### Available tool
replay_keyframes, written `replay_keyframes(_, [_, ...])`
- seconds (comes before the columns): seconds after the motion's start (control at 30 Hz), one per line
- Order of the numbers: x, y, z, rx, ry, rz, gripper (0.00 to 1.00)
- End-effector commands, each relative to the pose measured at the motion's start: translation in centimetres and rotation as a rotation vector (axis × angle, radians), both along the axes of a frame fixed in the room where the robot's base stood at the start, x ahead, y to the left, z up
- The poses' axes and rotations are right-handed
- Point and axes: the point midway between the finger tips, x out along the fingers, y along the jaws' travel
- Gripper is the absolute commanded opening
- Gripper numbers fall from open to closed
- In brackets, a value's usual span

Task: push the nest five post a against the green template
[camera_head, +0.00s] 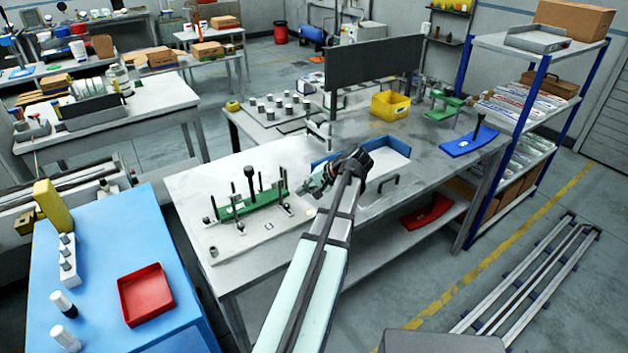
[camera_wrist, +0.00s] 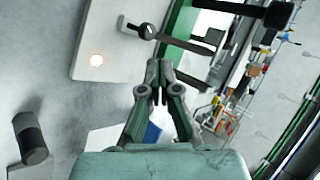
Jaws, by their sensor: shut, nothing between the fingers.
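The green template (camera_head: 238,209) is a long strip on a pale fixture plate on the middle workbench in the head view. Several slim upright posts (camera_head: 260,180) and a tall black-knobbed one (camera_head: 249,175) stand along it. I cannot tell which post is nest five post a. In the wrist view the green template (camera_wrist: 180,28) runs along the top, and a post with a round black end (camera_wrist: 147,31) lies close to its edge. My gripper (camera_head: 314,188) is right of the fixture; its shut, empty fingers (camera_wrist: 158,72) point towards the template, apart from the post.
A dark upright panel (camera_head: 375,63) stands behind. A black cylinder (camera_wrist: 31,138) shows at lower left in the wrist view. The bench front is mostly clear.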

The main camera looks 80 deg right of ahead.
Motion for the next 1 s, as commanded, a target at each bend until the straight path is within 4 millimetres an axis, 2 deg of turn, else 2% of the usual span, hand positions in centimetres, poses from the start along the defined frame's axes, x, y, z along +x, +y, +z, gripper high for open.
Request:
replay_keyframes(0.07, [1.1,-0.2,-0.7,0.003,-0.001,0.002,0.00])
replay_keyframes(0.3, [4.0,-0.9,-0.6,0.000,0.000,0.001,0.00])
replay_keyframes(0.5, [4.8,-1.1,-0.8,-0.001,0.000,-0.001,0.00])
replay_keyframes(0.83, [4.9,-1.1,-0.9,-0.001,0.000,-0.001,0.00])
replay_keyframes(1.0, [6.3,-2.1,-1.0,-0.001,0.000,0.003,0.00])
